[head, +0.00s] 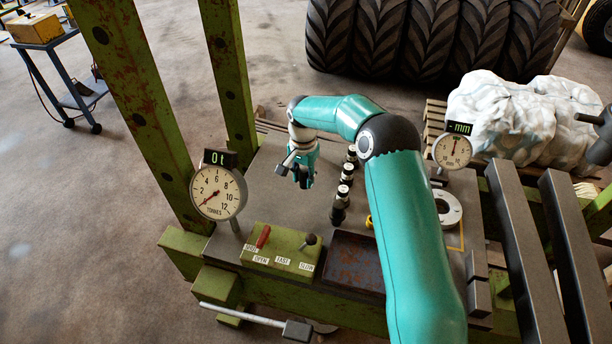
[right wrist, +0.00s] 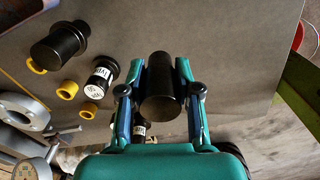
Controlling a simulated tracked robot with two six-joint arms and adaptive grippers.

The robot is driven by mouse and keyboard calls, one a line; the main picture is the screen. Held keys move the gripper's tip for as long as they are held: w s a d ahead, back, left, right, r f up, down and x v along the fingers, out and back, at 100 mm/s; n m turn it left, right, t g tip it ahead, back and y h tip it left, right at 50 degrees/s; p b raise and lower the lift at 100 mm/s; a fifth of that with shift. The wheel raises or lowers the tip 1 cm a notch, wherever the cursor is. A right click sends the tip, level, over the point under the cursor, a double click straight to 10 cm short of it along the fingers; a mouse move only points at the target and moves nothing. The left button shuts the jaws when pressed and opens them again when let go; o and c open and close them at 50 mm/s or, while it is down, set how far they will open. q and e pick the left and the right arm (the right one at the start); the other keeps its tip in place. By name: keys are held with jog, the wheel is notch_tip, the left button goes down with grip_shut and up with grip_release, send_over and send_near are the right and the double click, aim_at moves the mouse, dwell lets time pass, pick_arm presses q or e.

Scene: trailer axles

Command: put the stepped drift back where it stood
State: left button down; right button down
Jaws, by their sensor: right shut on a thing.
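My right gripper (head: 303,178) is over the left part of the grey bench top (head: 268,185). In the right wrist view its two fingers (right wrist: 160,95) are shut on a plain black cylinder, which I take to be the stepped drift (right wrist: 160,88). Its steps are not clear, and in the head view the gripper mostly hides it. I cannot tell whether its end touches the bench. Other dark drifts with pale labels (head: 340,204) stand in a row to the right of the gripper. In the wrist view a wide black stepped piece (right wrist: 58,46) stands apart.
Yellow rings (right wrist: 68,90) and a grey flanged ring (head: 447,209) lie on the bench. A tonnes dial (head: 217,192), a mm dial (head: 452,151), a green lever box (head: 280,250) and a rusty tray (head: 354,262) edge it. Green posts (head: 140,105) rise at the left.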

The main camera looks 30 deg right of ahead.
aim_at(304, 170)
jog(key=shift+f+b, duration=2.4)
jog(key=shift+f, duration=0.85)
jog(key=shift+f, duration=0.15)
jog(key=c, duration=0.7)
grip_release()
jog(key=shift+s, duration=0.1)
notch_tip(304, 170, up, 12)
jog(key=shift+f, duration=0.1)
